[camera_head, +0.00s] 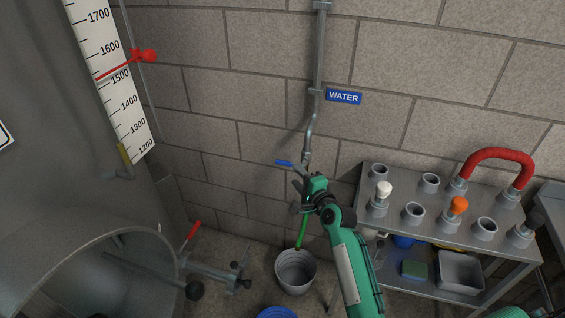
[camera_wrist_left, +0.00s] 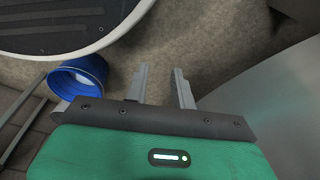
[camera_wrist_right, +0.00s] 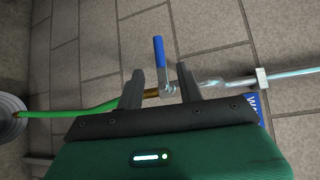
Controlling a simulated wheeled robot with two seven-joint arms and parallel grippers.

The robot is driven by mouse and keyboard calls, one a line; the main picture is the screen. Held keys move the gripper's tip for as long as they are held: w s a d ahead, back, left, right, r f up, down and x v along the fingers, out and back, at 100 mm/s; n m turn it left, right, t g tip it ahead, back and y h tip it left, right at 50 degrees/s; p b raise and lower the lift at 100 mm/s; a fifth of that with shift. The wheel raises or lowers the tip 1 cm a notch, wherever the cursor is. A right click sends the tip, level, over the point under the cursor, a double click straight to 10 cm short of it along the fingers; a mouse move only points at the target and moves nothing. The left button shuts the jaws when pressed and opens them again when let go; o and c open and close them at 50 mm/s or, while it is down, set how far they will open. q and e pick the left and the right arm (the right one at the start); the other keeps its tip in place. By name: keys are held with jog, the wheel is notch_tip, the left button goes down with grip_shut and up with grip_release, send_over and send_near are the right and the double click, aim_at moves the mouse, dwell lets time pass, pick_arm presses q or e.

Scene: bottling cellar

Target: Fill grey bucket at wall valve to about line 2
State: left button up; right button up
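The grey bucket (camera_head: 296,272) stands upright on the floor below the wall valve, and its rim shows at the edge of the right wrist view (camera_wrist_right: 8,122). A green hose (camera_head: 303,230) runs from the valve down to the bucket. The valve's blue lever (camera_head: 284,163) points left in the head view, off the pipe's line; it also shows in the right wrist view (camera_wrist_right: 159,52). My right gripper (camera_wrist_right: 160,80) is open at the valve, with the lever between or just beyond its fingertips. My left gripper (camera_wrist_left: 160,78) is open and empty. I cannot make out water or the bucket's lines.
A blue bucket (camera_wrist_left: 78,76) stands on the floor near the grey one. A metal shelf table (camera_head: 420,226) with fittings and a red hose (camera_head: 498,156) is at right. A large steel tank (camera_head: 50,130) with a red-handled valve (camera_head: 192,232) fills the left.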

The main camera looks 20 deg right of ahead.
aim_at(283, 161)
jog(key=x, duration=0.9)
jog(key=shift+d, duration=0.1)
jog(key=shift+w+f, duration=0.1)
jog(key=shift+w, duration=0.15)
jog(key=shift+w+b, duration=0.3)
jog(key=shift+w, duration=0.05)
pick_arm(q)
jog(key=shift+w+d+r, duration=0.2)
jog(key=shift+w+r, duration=0.05)
jog(key=shift+r, duration=0.45)
pick_arm(e)
grip_shut()
